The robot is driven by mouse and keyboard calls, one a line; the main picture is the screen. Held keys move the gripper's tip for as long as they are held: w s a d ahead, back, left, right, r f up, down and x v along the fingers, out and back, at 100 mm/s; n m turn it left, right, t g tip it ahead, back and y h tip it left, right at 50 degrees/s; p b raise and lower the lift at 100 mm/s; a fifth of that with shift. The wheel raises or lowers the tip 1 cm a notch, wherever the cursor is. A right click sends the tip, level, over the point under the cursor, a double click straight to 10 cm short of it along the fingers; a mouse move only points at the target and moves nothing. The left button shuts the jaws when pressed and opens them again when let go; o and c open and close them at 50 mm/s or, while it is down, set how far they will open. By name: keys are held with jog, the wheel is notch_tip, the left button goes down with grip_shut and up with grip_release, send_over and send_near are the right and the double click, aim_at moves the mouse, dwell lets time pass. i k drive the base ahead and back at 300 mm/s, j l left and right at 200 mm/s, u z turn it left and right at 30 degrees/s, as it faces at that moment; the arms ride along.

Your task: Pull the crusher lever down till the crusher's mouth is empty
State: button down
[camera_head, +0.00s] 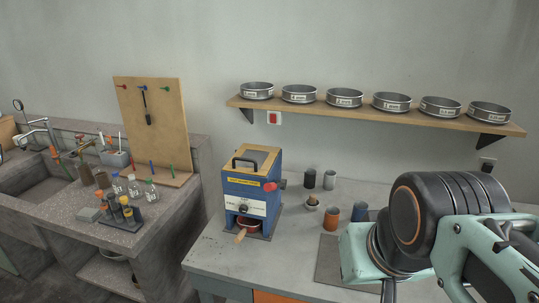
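The crusher (246,186) is a blue box with a tan top, a yellow label and a round black knob on its front. It stands upright on the grey bench. A red knob (281,184) sticks out at its right side; it may be the end of the lever, but I cannot see a lever arm clearly. A black handle shows on its top. The inside of the mouth is hidden, so I cannot tell what is in it. A reddish dish (247,224) sits in the opening at its base. My arm is at the right, apart from the crusher; my gripper's fingers are not visible.
Dark and grey cups (330,179), a small bowl (312,203), an orange cup (331,218) and a blue-grey cup (360,212) stand right of the crusher. A shelf (420,117) with several sieves hangs above.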

aim_at(268, 187)
jog(key=l+u, duration=0.5)
jog(key=i+j+u, duration=0.1)
jog(key=i+j, duration=0.25)
jog(key=j, duration=0.15)
jog(key=i+j+u, duration=0.2)
jog(key=j, duration=0.2)
jog(key=i+l+z, duration=0.2)
jog(key=k+j, duration=0.05)
jog(key=k, duration=0.05)
